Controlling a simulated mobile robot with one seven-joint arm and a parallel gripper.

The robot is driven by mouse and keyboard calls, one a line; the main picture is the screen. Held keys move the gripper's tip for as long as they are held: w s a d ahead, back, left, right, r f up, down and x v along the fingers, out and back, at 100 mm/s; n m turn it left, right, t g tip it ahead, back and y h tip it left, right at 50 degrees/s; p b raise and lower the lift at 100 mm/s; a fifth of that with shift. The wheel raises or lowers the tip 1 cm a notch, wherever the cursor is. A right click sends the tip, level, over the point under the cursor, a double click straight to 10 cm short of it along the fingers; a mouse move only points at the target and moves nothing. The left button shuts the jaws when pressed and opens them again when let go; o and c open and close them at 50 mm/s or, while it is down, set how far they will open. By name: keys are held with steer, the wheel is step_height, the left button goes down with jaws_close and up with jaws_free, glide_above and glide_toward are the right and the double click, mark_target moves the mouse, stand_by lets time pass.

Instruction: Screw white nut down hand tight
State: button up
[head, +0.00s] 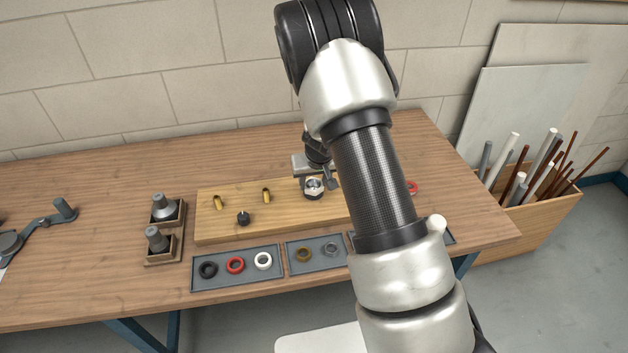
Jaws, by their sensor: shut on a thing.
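My gripper (318,173) is over the wooden board, partly hidden by my own arm. It is shut on a pale, metallic-looking hex nut (313,188) with a round opening, at the back middle of the board. Whether this is the white nut I cannot tell from its colour. Its thread and what lies under it are hidden. A plain white ring (263,261) lies in the left grey tray, in front of the board and apart from my gripper.
The wooden board (222,228) carries two brass stubs and a black knob. The left tray (201,286) also holds black and red rings; the tray beside it holds brass and grey rings. Two grey fittings stand in wooden holders (157,256) at left. A pipe crate (545,222) stands at right.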

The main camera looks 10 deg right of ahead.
steer(key=shift+m+h+p, duration=0.4)
steer(key=shift+m+p, duration=0.5)
steer(key=shift+p, duration=0.45)
steer(key=shift+a+m, duration=0.2)
steer(key=shift+m, duration=0.2)
steer(key=m+h, duration=0.1)
steer(key=m, duration=0.3)
steer(key=shift+w+a+f+g+h, duration=0.1)
steer(key=shift+g+h, duration=0.3)
steer(key=shift+m, duration=0.8)
steer(key=o, duration=1.9)
steer(key=shift+r, duration=2.5)
